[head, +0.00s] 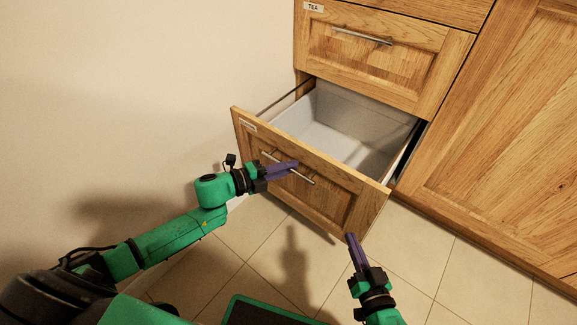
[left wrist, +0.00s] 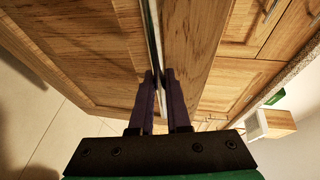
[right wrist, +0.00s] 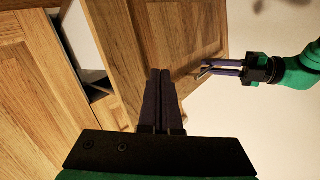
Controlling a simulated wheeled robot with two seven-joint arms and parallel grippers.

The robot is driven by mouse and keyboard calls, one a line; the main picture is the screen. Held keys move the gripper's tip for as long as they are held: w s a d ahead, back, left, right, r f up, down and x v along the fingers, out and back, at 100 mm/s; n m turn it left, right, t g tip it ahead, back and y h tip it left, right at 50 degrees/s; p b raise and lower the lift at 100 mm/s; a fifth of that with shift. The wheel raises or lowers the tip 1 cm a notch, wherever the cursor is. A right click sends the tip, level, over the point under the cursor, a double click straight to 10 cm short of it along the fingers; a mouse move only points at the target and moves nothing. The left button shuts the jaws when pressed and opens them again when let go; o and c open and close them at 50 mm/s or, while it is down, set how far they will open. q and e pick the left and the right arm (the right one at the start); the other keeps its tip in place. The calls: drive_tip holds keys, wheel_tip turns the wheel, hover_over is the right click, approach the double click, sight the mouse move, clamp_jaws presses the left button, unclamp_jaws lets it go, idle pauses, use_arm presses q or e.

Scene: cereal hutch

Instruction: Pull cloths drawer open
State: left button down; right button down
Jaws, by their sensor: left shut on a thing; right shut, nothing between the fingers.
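The lower wooden drawer (head: 335,197) stands pulled out from the cabinet in the head view, and its pale grey inside (head: 335,130) looks empty. A small label (head: 248,127) on its front is too small to read. My left gripper (head: 296,165) is shut on the drawer's metal bar handle (head: 303,177). In the left wrist view the fingers (left wrist: 160,82) close around the bar (left wrist: 154,40). My right gripper (head: 351,237) is shut and empty, in front of the drawer's right end. It also shows in the right wrist view (right wrist: 159,72).
The closed drawer marked TEA (head: 380,50) is above, with its own bar handle (head: 362,36). A large wooden cabinet panel (head: 490,150) stands at the right. A plain wall (head: 130,80) is at the left. The tiled floor (head: 430,260) below is mostly clear.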

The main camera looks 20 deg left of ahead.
use_arm(q)
drive_tip(key=c, duration=0.9)
unclamp_jaws()
drive_tip(key=shift+s+a, duration=0.2)
use_arm(e)
drive_tip(key=s+f+g+p, duration=0.3)
drive_tip(key=s+f, duration=0.2)
drive_tip(key=s, duration=0.2)
use_arm(q)
drive_tip(key=p+v, duration=0.2)
drive_tip(key=v, duration=1.2)
drive_tip(key=shift+d+r, duration=0.1)
drive_tip(key=shift+r, duration=0.05)
use_arm(e)
drive_tip(key=r, duration=0.1)
drive_tip(key=w+r, duration=0.1)
drive_tip(key=r, duration=0.2)
drive_tip(key=shift+w+a+r, duration=0.1)
drive_tip(key=shift+w+r, duration=0.2)
drive_tip(key=shift+w, duration=0.05)
